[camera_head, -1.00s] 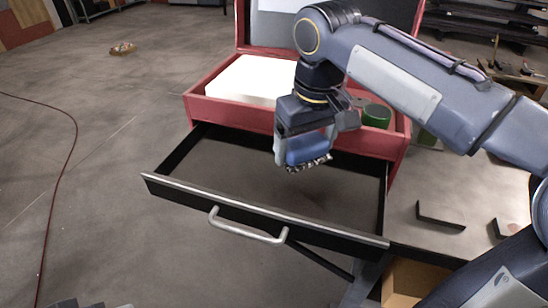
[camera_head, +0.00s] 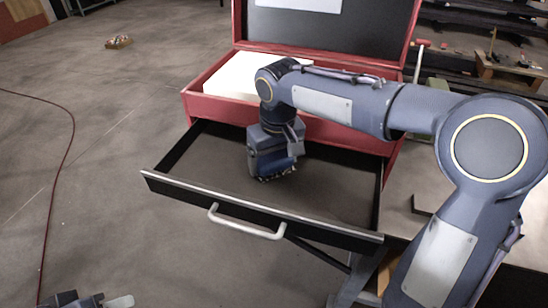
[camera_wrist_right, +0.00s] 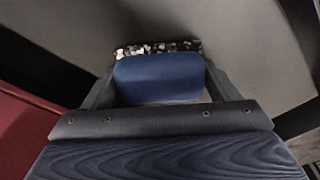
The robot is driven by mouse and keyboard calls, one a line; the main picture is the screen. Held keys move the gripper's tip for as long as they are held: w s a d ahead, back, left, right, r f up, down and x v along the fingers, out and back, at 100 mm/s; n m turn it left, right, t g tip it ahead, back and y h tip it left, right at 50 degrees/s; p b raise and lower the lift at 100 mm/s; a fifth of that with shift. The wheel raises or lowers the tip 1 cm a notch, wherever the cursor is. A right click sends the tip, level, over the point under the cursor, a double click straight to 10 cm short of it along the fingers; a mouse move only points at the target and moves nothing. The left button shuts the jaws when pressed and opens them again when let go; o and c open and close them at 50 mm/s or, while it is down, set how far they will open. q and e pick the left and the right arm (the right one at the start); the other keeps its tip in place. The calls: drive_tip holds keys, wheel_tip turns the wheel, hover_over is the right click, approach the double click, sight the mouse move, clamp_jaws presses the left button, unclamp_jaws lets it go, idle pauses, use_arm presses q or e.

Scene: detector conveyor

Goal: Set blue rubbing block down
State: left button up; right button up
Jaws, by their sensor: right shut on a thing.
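The blue rubbing block (camera_head: 277,166) has a speckled black-and-white underside facing down. My right gripper (camera_head: 270,168) is shut on it, inside the outline of the open drawer (camera_head: 215,165). The block is low over the drawer's dark floor; I cannot tell whether it touches. In the right wrist view the block (camera_wrist_right: 160,78) sits between the two fingers, its speckled edge at the far side. The gripper body hides part of it. A piece of my left gripper (camera_head: 95,301) shows at the bottom left edge; its fingers are mostly cut off.
The drawer has a front with a metal handle (camera_head: 245,228) and dark side walls. Above it stands a red chest (camera_head: 330,129) with an open lid and a white item (camera_head: 232,78) inside. A grey worktop (camera_head: 405,200) lies to the right. The drawer's left part is empty.

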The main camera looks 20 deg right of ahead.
sight(277, 161)
drive_tip(key=o, duration=0.7)
drive_tip(key=shift+f, duration=0.1)
drive_tip(key=shift+c, duration=0.2)
wheel_tip(277, 161, up, 12)
drive_tip(key=s, duration=0.1)
drive_tip(key=shift+s+d, duration=0.15)
drive_tip(key=shift+s, duration=0.1)
